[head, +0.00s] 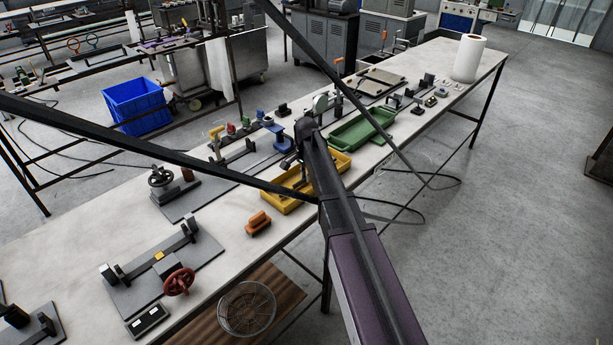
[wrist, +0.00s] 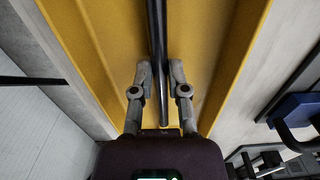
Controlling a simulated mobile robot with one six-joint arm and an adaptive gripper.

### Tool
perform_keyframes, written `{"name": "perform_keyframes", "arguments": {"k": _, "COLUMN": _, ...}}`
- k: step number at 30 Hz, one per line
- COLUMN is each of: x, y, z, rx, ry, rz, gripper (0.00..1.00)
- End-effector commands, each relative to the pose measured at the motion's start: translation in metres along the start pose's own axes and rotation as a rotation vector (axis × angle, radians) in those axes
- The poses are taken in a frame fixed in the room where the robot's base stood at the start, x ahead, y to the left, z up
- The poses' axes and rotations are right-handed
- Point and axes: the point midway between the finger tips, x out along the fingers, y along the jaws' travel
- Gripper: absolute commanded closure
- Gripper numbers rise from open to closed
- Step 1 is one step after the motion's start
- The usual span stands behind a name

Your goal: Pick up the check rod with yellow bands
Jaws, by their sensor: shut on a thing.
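The yellow tray (head: 275,208) stands on the long bench, and its yellow floor and walls (wrist: 215,75) fill much of the wrist view. A long dark rod (wrist: 157,30) runs from the top edge of the wrist view down between my fingers and ends in a paler tip. No yellow bands can be made out on its visible part. My gripper (wrist: 160,72) has one finger on each side of the rod and is shut on it, over the tray. In the head view my arm hides most of the gripper and part of the tray.
A green tray (head: 360,132) stands farther along the bench, right of my arm. An orange block (head: 257,222) sits left of the yellow tray. A fixture with a red handwheel (head: 178,281) is at the near left. Blue and other small fixtures line the bench behind the tray.

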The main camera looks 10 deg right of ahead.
Motion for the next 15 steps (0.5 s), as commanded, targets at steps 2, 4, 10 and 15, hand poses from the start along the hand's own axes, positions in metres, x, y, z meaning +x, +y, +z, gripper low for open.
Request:
{"name": "perform_keyframes", "arguments": {"k": 2, "x": -0.008, "y": 0.0, "z": 0.0, "rx": 0.0, "ry": 0.0, "rz": 0.0, "gripper": 1.0}}
{"name": "perform_keyframes", "arguments": {"k": 4, "x": -0.013, "y": 0.0, "z": 0.0, "rx": 0.0, "ry": 0.0, "rz": 0.0, "gripper": 1.0}}
{"name": "perform_keyframes", "arguments": {"k": 10, "x": -0.03, "y": 0.0, "z": 0.0, "rx": 0.0, "ry": 0.0, "rz": 0.0, "gripper": 1.0}}
{"name": "perform_keyframes", "arguments": {"k": 15, "x": -0.032, "y": 0.029, "z": 0.016, "rx": 0.0, "ry": 0.0, "rz": 0.0, "gripper": 1.0}}
